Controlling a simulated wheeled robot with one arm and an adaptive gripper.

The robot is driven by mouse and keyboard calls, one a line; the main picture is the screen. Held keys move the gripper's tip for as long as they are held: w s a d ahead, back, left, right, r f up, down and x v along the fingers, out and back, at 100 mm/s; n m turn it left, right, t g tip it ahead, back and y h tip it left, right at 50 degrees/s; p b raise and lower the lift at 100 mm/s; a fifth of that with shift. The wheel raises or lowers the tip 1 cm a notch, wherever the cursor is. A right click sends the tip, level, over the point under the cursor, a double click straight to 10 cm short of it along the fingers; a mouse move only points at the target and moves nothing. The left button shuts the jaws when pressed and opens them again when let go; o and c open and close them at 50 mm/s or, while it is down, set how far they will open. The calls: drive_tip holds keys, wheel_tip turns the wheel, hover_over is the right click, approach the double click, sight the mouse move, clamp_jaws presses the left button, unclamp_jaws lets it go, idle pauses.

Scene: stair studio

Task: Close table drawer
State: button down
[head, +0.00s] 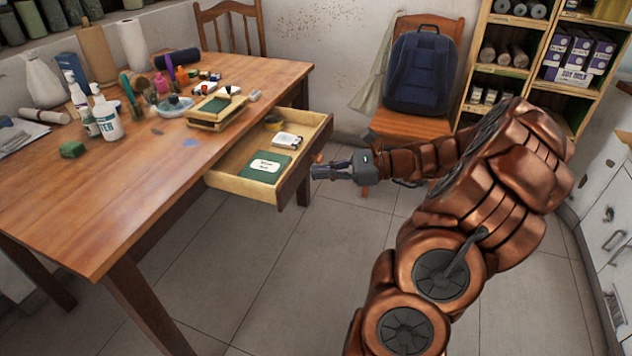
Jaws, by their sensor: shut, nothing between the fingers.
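The table drawer (237,187) is pulled out from the right end of the wooden table (120,225). A green book or box with a white label (264,167), a small white box (287,140) and a dark round item (272,123) lie inside it. My gripper (318,172) is at the end of my copper-coloured arm, just right of the drawer front (307,165). It is shut and empty, and its fingers point left at the front. I cannot tell whether the fingertips touch the drawer front.
The tabletop holds several bottles, paper rolls and art items. A wooden chair with a blue backpack (421,70) stands behind my arm. A shelf (480,75) is at the back right, and white cabinets (603,215) are at the right. The tiled floor in front of the drawer is clear.

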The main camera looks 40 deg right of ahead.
sight(307, 163)
drive_tip(key=s+d+f+m+t+h+b, duration=0.1)
drive_tip(key=d+f+m+t+h, duration=0.15)
drive_tip(key=d, duration=0.35)
drive_tip(key=s+d+f+m+t+h+b, duration=0.1)
drive_tip(key=s+d+f+m+t+b, duration=0.2)
drive_tip(key=d, duration=0.4)
drive_tip(key=shift+g+y, duration=0.25)
drive_tip(key=shift+g, duration=0.1)
drive_tip(key=x, duration=0.4)
drive_tip(key=b+x, duration=0.1)
drive_tip(key=x, duration=0.4)
drive_tip(key=f+b+x, duration=0.1)
drive_tip(key=x, duration=0.3)
drive_tip(key=shift+w, duration=0.25)
drive_tip(key=shift+b+x, duration=0.35)
drive_tip(key=shift+x, duration=0.5)
drive_tip(key=shift+r, duration=0.2)
